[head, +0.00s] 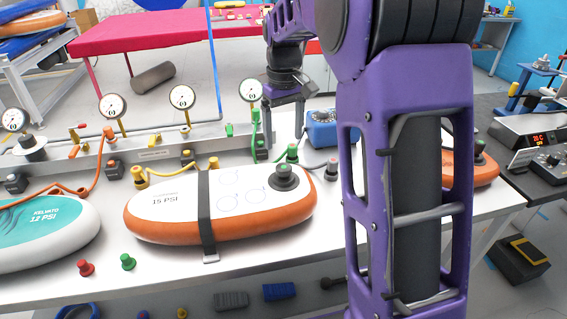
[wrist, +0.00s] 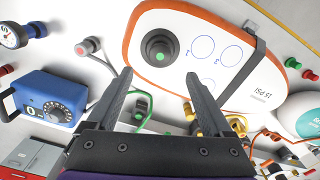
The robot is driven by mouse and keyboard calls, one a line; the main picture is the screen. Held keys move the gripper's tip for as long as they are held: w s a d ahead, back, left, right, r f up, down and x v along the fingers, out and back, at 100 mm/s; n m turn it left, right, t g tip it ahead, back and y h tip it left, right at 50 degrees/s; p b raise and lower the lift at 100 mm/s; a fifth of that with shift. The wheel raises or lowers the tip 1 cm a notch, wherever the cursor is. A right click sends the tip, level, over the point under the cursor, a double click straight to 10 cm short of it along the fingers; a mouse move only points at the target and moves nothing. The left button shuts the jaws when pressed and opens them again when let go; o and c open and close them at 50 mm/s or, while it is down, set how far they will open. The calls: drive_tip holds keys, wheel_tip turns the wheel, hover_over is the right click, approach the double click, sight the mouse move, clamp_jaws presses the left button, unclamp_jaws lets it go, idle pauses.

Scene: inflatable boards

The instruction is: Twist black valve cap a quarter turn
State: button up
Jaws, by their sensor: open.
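A white board with an orange side, marked 15 PSI (head: 160,214), lies on the white bench under a dark strap. A round black valve cap (head: 286,174) sits on its right end. In the wrist view the black cap (wrist: 160,46) shows a green centre and stands beyond my fingertips, in line with the gap between them. My gripper (wrist: 158,75) is open and empty, its two dark fingers apart and clear of the cap. In the head view my gripper (head: 289,97) hangs above the back of the bench, behind the board.
A blue dial box (head: 332,130) and a row of gauges with hoses (head: 152,153) stand behind the board. A teal board (head: 45,232) lies left, an orange-sided board (head: 484,170) right. Red (head: 86,267) and green (head: 128,261) caps stand in front. My arm hides part of the bench.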

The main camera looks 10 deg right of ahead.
sight(284, 167)
wheel_tip(284, 167, down, 9)
drive_tip(key=shift+r+b, duration=0.1)
drive_tip(key=shift+b, duration=0.45)
drive_tip(key=shift+c, duration=0.3)
clamp_jaws()
drive_tip(key=n+p, duration=0.1)
drive_tip(key=n, duration=0.2)
drive_tip(key=shift+r, duration=0.15)
drive_tip(key=shift+n, duration=1)
drive_tip(key=shift+n+p, duration=0.6)
drive_tip(key=shift+n, duration=0.5)
drive_tip(key=shift+n+p, duration=0.35)
drive_tip(key=shift+n, duration=1.05)
